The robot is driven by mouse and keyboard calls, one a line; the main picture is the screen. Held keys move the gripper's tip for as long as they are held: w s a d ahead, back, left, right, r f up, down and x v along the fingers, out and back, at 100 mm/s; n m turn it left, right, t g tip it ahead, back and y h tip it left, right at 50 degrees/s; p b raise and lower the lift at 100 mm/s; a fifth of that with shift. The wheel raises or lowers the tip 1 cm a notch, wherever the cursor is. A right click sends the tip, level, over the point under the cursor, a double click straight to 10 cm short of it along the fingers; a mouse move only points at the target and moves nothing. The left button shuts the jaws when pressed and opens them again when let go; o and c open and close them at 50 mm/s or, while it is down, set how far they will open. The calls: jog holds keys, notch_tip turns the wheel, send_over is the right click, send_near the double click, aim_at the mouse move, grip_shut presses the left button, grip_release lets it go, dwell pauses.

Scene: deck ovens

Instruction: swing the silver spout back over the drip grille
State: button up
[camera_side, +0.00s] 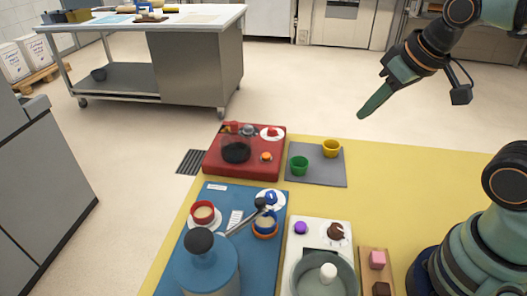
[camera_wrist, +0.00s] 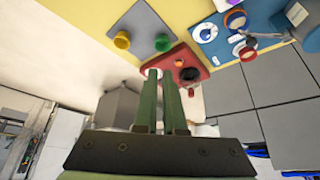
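A silver bar with dark joints (camera_side: 240,222), apparently the spout, slants across the blue board (camera_side: 218,190) beside a blue tank with a black knob (camera_side: 208,272). The bar also shows at the upper right of the wrist view (camera_wrist: 264,44). A small white striped patch (camera_side: 235,218) lies near the bar; I cannot tell whether it is the drip grille. My gripper (camera_side: 362,114) is high above the table's far edge, well away from the bar. Its green fingers (camera_wrist: 160,74) are slightly parted, with nothing between them.
A red board (camera_side: 213,166) with a dark pot (camera_side: 236,152) adjoins the blue board. A grey mat (camera_side: 318,178) holds green and yellow cups. A grey pot (camera_side: 320,277) stands at the front. A red-rimmed cup (camera_side: 203,213) sits left of the bar.

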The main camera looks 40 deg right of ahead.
jog(key=o, duration=0.5)
jog(key=shift+w+a, duration=0.1)
jog(key=shift+a, duration=0.05)
jog(key=shift+o, duration=0.7)
jog(key=w+a+n+g, duration=0.3)
jog(key=w+a+n, duration=0.1)
jog(key=a, duration=0.5)
jog(key=shift+a+r+n+y, duration=0.2)
jog(key=shift+a+n+y, duration=0.2)
jog(key=shift+n, duration=0.3)
jog(key=n+g, duration=0.3)
jog(key=n, duration=0.2)
send_over(260, 200)
notch_tip(260, 200, down, 3)
jog(key=shift+h, duration=0.4)
notch_tip(260, 200, down, 12)
jog(key=shift+f, duration=0.2)
grip_shut()
jog(key=shift+r, duration=0.1)
